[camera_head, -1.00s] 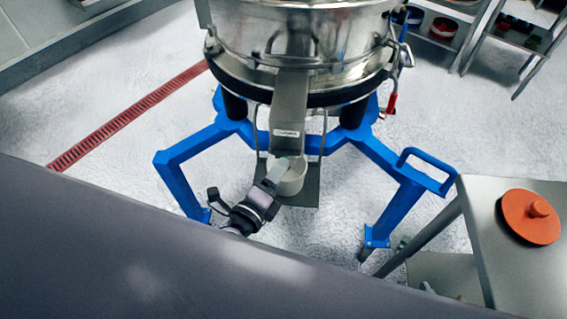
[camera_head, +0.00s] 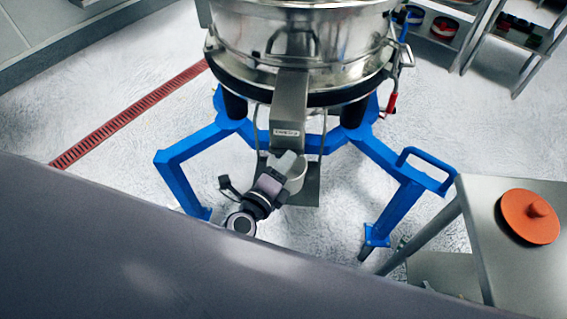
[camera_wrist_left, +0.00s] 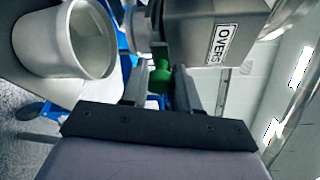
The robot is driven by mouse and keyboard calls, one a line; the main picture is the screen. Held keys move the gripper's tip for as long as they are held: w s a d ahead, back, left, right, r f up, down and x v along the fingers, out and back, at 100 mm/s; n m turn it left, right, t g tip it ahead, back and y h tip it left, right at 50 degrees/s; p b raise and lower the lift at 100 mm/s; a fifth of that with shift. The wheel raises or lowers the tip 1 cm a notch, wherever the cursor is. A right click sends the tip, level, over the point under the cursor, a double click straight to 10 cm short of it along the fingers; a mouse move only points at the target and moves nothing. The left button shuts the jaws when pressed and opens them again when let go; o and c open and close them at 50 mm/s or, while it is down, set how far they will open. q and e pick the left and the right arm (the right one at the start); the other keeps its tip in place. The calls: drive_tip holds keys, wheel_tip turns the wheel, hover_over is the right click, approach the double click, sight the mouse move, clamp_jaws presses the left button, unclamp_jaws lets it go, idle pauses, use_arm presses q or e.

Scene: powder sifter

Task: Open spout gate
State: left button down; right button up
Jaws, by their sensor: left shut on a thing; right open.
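The steel spout (camera_head: 290,105) slopes down from the sifter's front. In the left wrist view the spout (camera_wrist_left: 188,35) bears a label reading "OVERS". A small green knob (camera_wrist_left: 160,76) sits at its lower end, between the fingers of my left gripper (camera_wrist_left: 160,88). The gripper is shut on this knob. In the head view my left gripper (camera_head: 287,165) is at the spout's lower end and hides the knob. How far the gate is open is hidden. My right gripper is in no view.
Blue frame legs (camera_head: 400,210) stand on both sides. A steel table (camera_head: 500,235) with an orange lid (camera_head: 530,216) is at right.

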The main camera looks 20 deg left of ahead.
use_arm(q)
drive_tip(key=s, duration=0.1)
drive_tip(key=s+b, duration=0.1)
drive_tip(key=s, duration=0.3)
drive_tip(key=shift+d, duration=0.3)
drive_tip(key=c, duration=0.8)
unclamp_jaws()
